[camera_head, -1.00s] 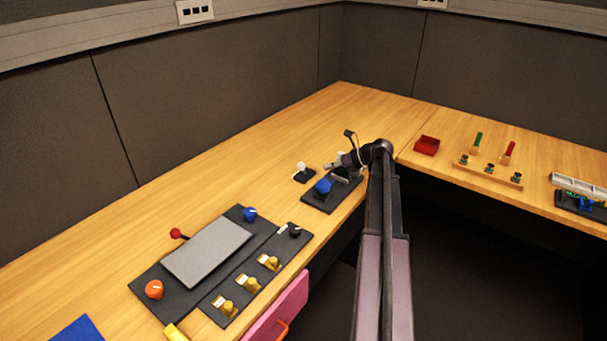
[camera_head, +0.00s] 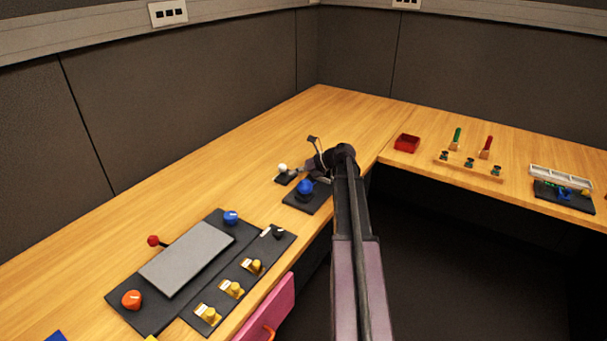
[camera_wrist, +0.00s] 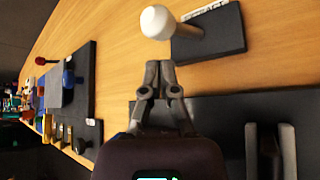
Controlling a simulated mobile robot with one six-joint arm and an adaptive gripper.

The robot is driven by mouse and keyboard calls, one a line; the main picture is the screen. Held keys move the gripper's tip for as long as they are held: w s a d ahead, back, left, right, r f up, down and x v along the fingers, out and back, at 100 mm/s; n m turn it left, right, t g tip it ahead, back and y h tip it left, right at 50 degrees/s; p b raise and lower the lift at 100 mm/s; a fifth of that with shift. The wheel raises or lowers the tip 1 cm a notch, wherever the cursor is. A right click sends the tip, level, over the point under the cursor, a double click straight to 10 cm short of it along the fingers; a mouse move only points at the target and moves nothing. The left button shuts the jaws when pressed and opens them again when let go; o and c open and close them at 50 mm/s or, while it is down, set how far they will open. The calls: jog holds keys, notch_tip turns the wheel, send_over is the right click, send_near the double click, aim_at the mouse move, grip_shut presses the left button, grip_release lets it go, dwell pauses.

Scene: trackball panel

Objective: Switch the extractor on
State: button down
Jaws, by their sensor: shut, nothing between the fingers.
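The extractor switch is a lever with a white ball knob (camera_wrist: 158,22) on a small black base (camera_wrist: 228,30). The base has a white label, partly readable as "EXTRACT", in the wrist view. In the head view the white knob (camera_head: 283,167) stands at the left of the black panel with the blue ball. My gripper (camera_wrist: 161,68) is shut and empty. Its fingertips are just below the white knob in the wrist picture, and I see a small gap between them. In the head view my gripper (camera_head: 294,172) is close to the right side of the switch.
A black panel (camera_head: 320,203) with a blue ball (camera_head: 305,187) lies beneath my wrist. A larger panel with a grey plate (camera_head: 186,258), coloured knobs and yellow switches lies front left. A red tray (camera_head: 407,143) is at right. Bare wood lies behind the switch.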

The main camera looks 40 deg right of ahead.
aim_at(286, 182)
jog(key=shift+b+x, duration=0.65)
jog(key=shift+x, duration=1.25)
jog(key=shift+w+d+r+p, duration=0.2)
jog(key=shift+d+r+p, duration=0.3)
jog(key=shift+w+d+r+p, duration=0.25)
jog(key=shift+w+d+p, duration=0.05)
jog(key=shift+d, duration=0.35)
dwell(0.5)
jog(key=shift+s+a, duration=0.1)
dwell(0.4)
